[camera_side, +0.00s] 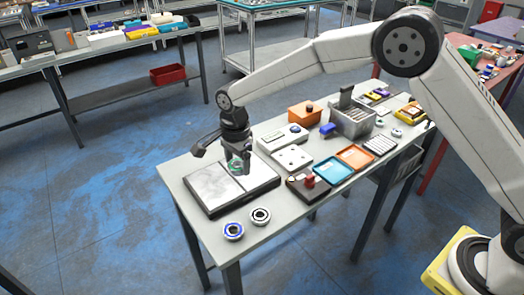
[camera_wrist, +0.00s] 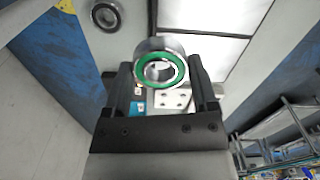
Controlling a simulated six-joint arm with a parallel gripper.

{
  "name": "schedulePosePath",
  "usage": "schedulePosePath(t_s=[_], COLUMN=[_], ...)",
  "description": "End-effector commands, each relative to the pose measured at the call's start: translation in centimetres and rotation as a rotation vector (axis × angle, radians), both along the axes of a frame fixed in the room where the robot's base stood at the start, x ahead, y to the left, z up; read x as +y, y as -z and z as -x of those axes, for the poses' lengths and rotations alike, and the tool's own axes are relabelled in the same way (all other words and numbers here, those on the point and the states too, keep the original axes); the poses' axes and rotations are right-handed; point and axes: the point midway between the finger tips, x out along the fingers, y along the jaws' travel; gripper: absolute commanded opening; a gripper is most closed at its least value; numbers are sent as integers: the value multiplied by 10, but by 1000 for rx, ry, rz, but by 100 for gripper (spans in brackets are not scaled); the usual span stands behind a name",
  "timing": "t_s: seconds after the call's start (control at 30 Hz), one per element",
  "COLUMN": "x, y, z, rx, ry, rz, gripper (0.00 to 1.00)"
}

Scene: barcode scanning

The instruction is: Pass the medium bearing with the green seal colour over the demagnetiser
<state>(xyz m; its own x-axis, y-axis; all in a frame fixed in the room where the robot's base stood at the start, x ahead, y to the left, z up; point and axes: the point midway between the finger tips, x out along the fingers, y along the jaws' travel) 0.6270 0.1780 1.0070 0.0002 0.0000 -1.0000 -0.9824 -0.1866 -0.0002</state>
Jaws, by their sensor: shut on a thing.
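My gripper (camera_side: 239,165) is shut on the bearing with the green seal (camera_wrist: 148,51). In the wrist view the bearing sits between the two fingers, its green ring facing the camera. In the side view it shows only as a small green patch, mostly hidden by the fingers, over the flat dark-framed plate with two pale panels (camera_side: 210,183). The height of the gap above the plate is hard to judge. I cannot tell for sure which device is the demagnetiser; a flat pale box with a dark and blue detail on top (camera_side: 280,138) stands behind the plate.
A blue-ringed bearing (camera_side: 233,231) and a dark-sealed bearing (camera_side: 260,216) lie at the table's near end. A white plate with holes (camera_side: 292,158), blue tray (camera_side: 332,171), orange tray (camera_side: 355,156), orange box (camera_side: 305,114) and grey metal bin (camera_side: 353,119) crowd the right side.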

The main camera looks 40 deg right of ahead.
Motion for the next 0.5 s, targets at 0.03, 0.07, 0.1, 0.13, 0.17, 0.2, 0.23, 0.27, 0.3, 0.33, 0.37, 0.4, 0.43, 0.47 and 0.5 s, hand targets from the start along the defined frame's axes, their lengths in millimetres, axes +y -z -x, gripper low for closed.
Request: schedulePosePath(t_s=[0.03,0.07,0.1,0.13,0.17,0.2,0.23,0.27,0.3,0.33,0.37,0.4,0.43,0.47,0.5], x=[5,8,11,14,16,20,23,25,28,31,33,35,37,39,41], y=[2,3,5,6,7,8,9,10,12,13,14,15,16,16,17], z=[-7,-10,-15,-18,-21,-25,-28,-31,-34,-37,-39,-42,-43,-45,-47], rx=[-2,-2,-1,-1,-1,-1,-2,-2,0,-1,-2,-2,-1,-1,-2], ry=[-1,-1,0,0,0,0,0,0,-1,-1,-1,-1,-1,0,0], rz=[0,0,0,0,0,0,0,0,0,0,0,0,0,0,0], gripper=[7,7,7,7,7,7,7,7,7,7,7,7,7,7,7])
